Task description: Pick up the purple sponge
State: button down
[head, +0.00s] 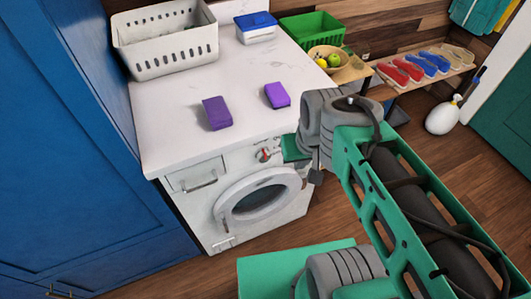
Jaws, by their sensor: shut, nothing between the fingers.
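Two purple blocks that look like sponges lie on the white countertop (165,125) in the head view. The darker purple sponge (217,112) is on the left, nearer the front edge. The brighter violet sponge (277,95) is to its right and a little farther back. Both lie apart, with nothing touching them. My arm comes in from the lower right, and its grey joint is just right of the brighter sponge. I cannot make out my gripper's fingers in this view.
A white perforated basket (165,42), a blue-lidded container (256,27) and a green crate (313,30) stand at the back. A wooden bowl with fruit (328,58) is at the back right. A washing machine (258,200) is under the counter. A blue cabinet (75,130) borders the left.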

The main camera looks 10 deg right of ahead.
aim_at(278, 97)
jog(key=u, duration=4.35)
jog(key=k, duration=1.1)
jog(key=z, duration=1.3)
jog(key=i, duration=0.5)
jog(key=u, duration=0.05)
